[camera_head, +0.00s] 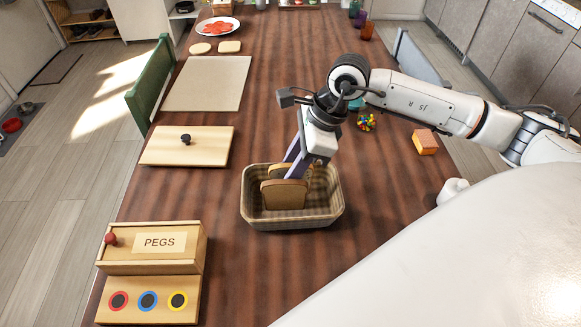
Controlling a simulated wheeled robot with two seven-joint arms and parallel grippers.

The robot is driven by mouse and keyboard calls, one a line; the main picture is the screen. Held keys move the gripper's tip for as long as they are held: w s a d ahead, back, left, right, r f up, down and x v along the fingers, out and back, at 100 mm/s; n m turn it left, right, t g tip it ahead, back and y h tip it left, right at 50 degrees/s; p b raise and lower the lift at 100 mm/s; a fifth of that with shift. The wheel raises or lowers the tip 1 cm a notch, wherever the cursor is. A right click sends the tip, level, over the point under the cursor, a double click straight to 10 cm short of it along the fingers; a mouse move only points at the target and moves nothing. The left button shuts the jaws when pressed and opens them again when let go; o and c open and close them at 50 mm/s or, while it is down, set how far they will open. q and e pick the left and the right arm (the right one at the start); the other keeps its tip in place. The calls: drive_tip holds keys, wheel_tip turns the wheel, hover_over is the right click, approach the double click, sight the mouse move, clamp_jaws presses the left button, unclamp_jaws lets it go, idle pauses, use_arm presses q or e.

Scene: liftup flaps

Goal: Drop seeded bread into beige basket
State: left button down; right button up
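The beige basket (248,207) stands on the table below the middle of the camera_head view. A brown slice of bread (284,196) stands upright in it, its broad face toward me. My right gripper (296,166) comes in from the upper right and points down into the basket. Its fingers reach the tops of the slices, apparently either side of the rear one. Their tips are hidden, so I cannot tell whether they grip it. My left gripper is not in view.
A PEGS box (153,247) stands at the front left, with a knobbed wooden board (207,147) and a beige mat (207,82) beyond. A plate of red slices (215,26) and two pale bread slices (229,46) lie farther back. An orange block (425,141) lies right.

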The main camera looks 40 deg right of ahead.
drive_tip(key=v, duration=1.3)
drive_tip(key=shift+a+r, duration=0.2)
drive_tip(key=shift+a, duration=0.05)
